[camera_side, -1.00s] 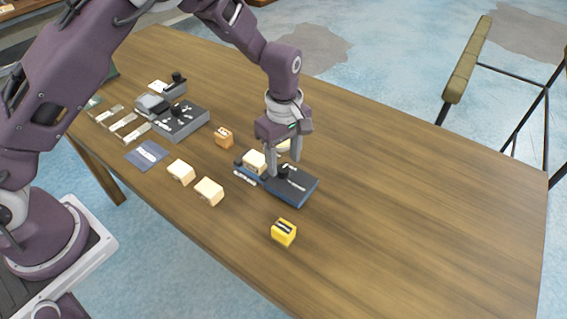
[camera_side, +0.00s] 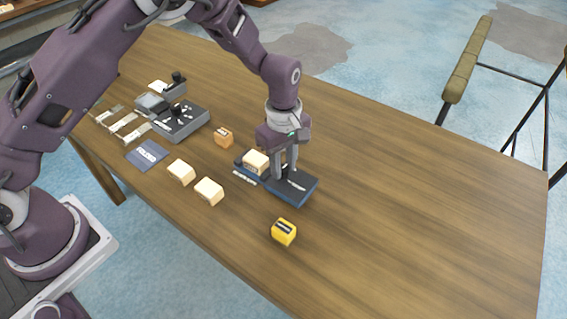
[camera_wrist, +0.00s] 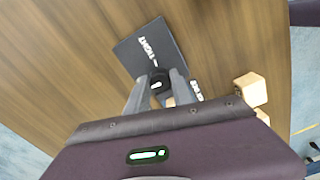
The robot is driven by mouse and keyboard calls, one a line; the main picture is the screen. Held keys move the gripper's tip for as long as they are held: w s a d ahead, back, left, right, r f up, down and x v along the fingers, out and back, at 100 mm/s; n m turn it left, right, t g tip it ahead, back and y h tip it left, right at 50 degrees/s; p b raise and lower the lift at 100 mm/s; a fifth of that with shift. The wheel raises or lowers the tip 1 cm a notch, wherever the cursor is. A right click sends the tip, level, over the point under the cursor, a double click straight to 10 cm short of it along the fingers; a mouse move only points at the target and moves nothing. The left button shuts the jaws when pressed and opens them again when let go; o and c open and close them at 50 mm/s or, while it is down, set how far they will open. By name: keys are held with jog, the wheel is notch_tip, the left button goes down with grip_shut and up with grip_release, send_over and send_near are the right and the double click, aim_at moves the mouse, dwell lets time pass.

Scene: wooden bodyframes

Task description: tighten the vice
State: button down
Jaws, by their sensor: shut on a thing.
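The vice (camera_side: 297,193) is a dark blue base lying flat on the table, with a cream wooden block (camera_side: 256,161) at its left end. In the wrist view the vice's plate (camera_wrist: 140,48) carries the word "TIGHT" beside a black knob (camera_wrist: 160,80). My gripper (camera_side: 286,173) points straight down over the middle of the vice. In the wrist view my gripper (camera_wrist: 161,90) has its two fingers on either side of the black knob, closed on it. The fingers hide most of the knob in the side view.
Two cream blocks (camera_side: 209,191) (camera_side: 181,172) and an orange block (camera_side: 223,137) lie left of the vice. A yellow block (camera_side: 284,232) lies in front. A grey device (camera_side: 181,121) and a blue mat (camera_side: 147,154) are farther left. The right side of the table is clear.

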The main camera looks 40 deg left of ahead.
jog(key=m, duration=0.9)
jog(key=shift+m, duration=0.4)
jog(key=m, duration=0.5)
jog(key=shift+m, duration=2.3)
jog(key=c, duration=1.1)
grip_release()
